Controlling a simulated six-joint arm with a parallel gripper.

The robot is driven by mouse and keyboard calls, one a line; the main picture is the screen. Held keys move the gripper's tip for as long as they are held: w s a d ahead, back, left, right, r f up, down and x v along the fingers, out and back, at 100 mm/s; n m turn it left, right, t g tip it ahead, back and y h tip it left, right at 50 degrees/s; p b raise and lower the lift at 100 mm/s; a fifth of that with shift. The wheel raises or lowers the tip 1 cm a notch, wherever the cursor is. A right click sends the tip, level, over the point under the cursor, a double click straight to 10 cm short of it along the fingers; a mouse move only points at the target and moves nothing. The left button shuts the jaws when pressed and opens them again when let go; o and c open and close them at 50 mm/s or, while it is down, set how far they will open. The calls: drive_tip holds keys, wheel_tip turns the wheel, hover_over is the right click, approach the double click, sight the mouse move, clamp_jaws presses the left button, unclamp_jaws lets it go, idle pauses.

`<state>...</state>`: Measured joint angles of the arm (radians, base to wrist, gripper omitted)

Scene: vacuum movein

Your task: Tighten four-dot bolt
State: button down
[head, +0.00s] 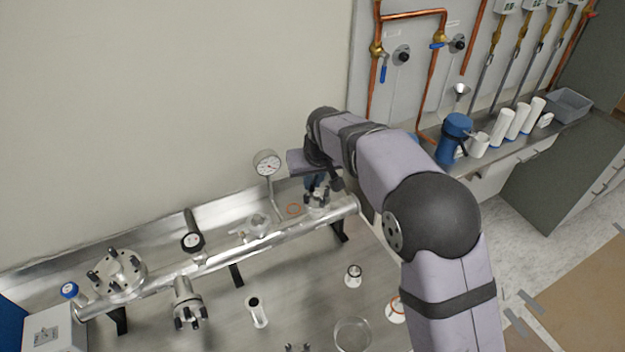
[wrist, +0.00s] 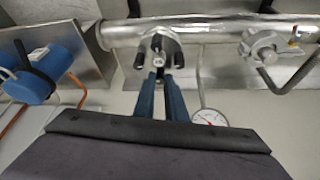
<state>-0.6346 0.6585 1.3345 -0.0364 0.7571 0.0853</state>
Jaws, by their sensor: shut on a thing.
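A round metal flange (head: 318,202) with several dark bolts stands at the right end of the long steel pipe. In the wrist view the flange (wrist: 161,45) is just beyond my blue fingertips. My gripper (head: 314,184) reaches down onto it from above; its fingers (wrist: 161,76) are closed together at the flange's near edge, on a bolt there. The fingers hide most of that bolt, and I cannot read its dots. The other bolts (wrist: 178,58) stand around the flange; their dots are too small to tell.
A pressure gauge (head: 267,163) stands close to the left of my gripper. Another bolted flange (head: 117,272) is at the pipe's left end. Loose parts, including a short tube (head: 257,312) and a glass dish (head: 352,335), lie on the steel bench (head: 305,275).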

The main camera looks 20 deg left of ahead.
drive_tip(key=shift+a+m+t+h, duration=0.2)
drive_tip(key=shift+m+h, duration=0.35)
drive_tip(key=shift+m, duration=0.85)
drive_tip(key=shift+a+m+t+h, duration=0.15)
drive_tip(key=shift+m+h, duration=0.4)
drive_tip(key=shift+m, duration=0.85)
drive_tip(key=shift+d, duration=0.1)
drive_tip(key=c, duration=1.8)
unclamp_jaws()
drive_tip(key=shift+s+r+b, duration=0.1)
drive_tip(key=shift+r+b, duration=0.05)
drive_tip(key=shift+b, duration=0.15)
drive_tip(key=shift+b+v, duration=1.1)
drive_tip(key=shift+v, duration=2.5)
